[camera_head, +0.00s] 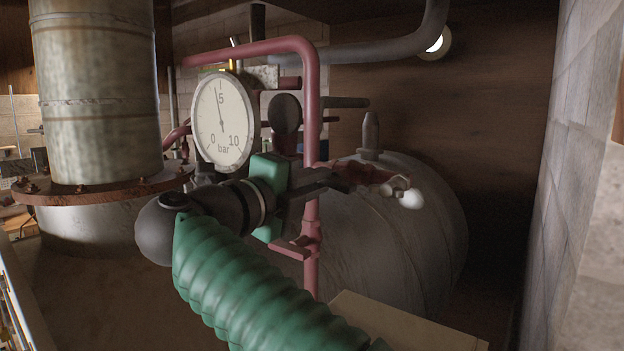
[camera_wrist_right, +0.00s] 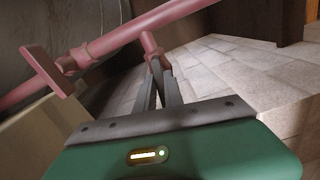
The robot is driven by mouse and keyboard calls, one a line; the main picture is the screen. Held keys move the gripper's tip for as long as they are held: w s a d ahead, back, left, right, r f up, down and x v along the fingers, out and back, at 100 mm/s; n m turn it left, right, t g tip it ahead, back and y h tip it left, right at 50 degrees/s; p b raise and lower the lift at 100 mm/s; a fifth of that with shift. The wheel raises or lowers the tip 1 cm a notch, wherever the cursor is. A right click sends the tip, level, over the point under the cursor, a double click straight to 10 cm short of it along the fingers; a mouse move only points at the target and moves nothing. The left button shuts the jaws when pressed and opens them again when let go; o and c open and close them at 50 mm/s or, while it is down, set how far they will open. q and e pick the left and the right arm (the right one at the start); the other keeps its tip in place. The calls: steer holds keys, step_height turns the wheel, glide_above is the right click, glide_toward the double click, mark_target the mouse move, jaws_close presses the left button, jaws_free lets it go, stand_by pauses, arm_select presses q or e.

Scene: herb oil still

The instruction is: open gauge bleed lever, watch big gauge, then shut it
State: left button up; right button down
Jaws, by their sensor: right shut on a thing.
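The big gauge (camera_head: 222,125) has a white round face marked 0, 5 and 10 bar. Its needle points nearly straight up, just left of the 5. My right gripper (camera_head: 343,180) reaches in front of the red pipework, right of and below the gauge. In the right wrist view its fingers (camera_wrist_right: 157,72) are together on a short red stub (camera_wrist_right: 150,43) branching off a red pipe, which I take for the gauge bleed lever. The fingertips hide its end, so I cannot tell its setting. My left gripper is not in view.
A red pipe (camera_head: 312,90) rises beside the gauge and bends left. A red flat handle (camera_head: 290,248) sits on it, low down. A grey tank (camera_head: 420,240) lies behind. A tall metal column (camera_head: 95,90) stands left. A block wall (camera_head: 575,200) closes the right.

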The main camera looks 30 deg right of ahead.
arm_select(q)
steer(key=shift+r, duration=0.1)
arm_select(e)
steer(key=shift+n, duration=0.6)
steer(key=c, duration=1.7)
jaws_free()
steer(key=shift+d, duration=0.1)
steer(key=shift+o, duration=1.2)
steer(key=shift+w+d+f, duration=0.1)
steer(key=shift+w+d, duration=0.05)
steer(key=shift+w+d+f, duration=0.1)
steer(key=shift+w+d, duration=0.05)
steer(key=shift+d, duration=0.2)
arm_select(q)
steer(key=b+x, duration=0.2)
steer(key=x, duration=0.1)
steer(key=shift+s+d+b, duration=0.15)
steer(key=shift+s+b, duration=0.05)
steer(key=shift+b, duration=0.2)
arm_select(e)
steer(key=v, duration=1.7)
steer(key=shift+w+a, duration=0.15)
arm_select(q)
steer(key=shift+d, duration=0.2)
arm_select(e)
steer(key=shift+d, duration=0.25)
